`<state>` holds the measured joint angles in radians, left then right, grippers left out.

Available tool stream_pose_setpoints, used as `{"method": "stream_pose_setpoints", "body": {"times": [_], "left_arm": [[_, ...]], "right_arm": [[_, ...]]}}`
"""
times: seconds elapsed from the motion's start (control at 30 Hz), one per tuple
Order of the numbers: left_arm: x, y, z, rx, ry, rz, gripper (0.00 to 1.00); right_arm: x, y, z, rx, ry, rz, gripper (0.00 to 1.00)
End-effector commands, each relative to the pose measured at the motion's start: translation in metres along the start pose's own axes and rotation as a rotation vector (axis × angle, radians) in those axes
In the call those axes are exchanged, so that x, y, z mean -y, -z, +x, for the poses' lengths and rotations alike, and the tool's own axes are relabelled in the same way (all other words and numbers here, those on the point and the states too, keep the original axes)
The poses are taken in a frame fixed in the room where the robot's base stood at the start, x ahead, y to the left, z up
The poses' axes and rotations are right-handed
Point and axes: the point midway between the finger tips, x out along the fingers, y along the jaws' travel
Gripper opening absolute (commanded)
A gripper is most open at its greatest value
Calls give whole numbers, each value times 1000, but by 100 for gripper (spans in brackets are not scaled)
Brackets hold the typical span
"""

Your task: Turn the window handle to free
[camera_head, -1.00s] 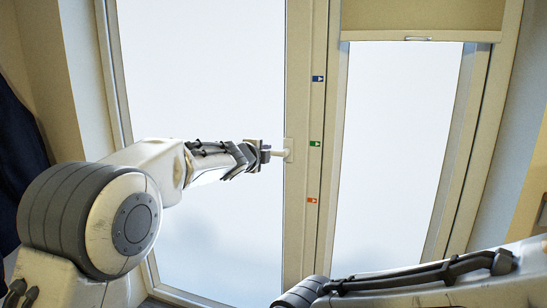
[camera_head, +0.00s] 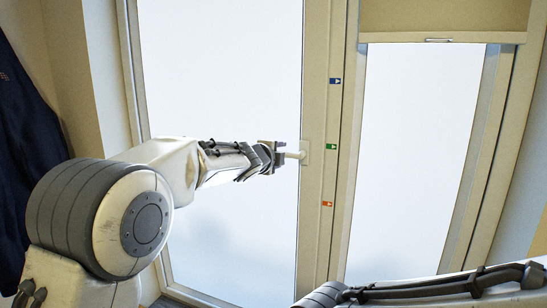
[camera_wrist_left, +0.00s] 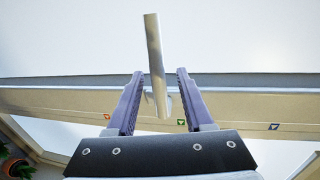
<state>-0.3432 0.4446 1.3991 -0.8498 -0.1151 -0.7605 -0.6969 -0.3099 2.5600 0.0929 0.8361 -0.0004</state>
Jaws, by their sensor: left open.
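The window handle (camera_head: 294,155) is a pale lever on the upright frame in the head view. It points left, level, from its base plate (camera_head: 305,153). My left gripper (camera_head: 282,155) is at the handle's free end and partly hides it. In the left wrist view the handle (camera_wrist_left: 153,45) passes between the two open fingers of my left gripper (camera_wrist_left: 160,73), with a gap on each side. Blue (camera_head: 335,81), green (camera_head: 332,147) and orange (camera_head: 327,204) marker stickers run down the frame beside the handle. My right gripper is out of view.
A blind (camera_head: 440,18) covers the top of the right pane. A dark garment (camera_head: 30,140) hangs at the left wall. My right arm shows at the lower right. In the left wrist view a potted plant (camera_wrist_left: 18,168) is at the lower left corner.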

Motion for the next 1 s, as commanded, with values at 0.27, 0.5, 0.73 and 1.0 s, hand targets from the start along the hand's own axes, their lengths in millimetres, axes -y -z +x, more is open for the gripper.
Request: {"method": "stream_pose_setpoints", "body": {"times": [0.27,0.5,0.73,1.0], "left_arm": [[0,-1,-54,1,4,0,52],[1,-1,-87,1,3,0,52],[0,-1,-93,1,2,0,52],[-5,2,-98,11,-25,-45,52]], "right_arm": [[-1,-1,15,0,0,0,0],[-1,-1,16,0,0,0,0],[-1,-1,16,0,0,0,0],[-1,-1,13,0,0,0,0]]}}
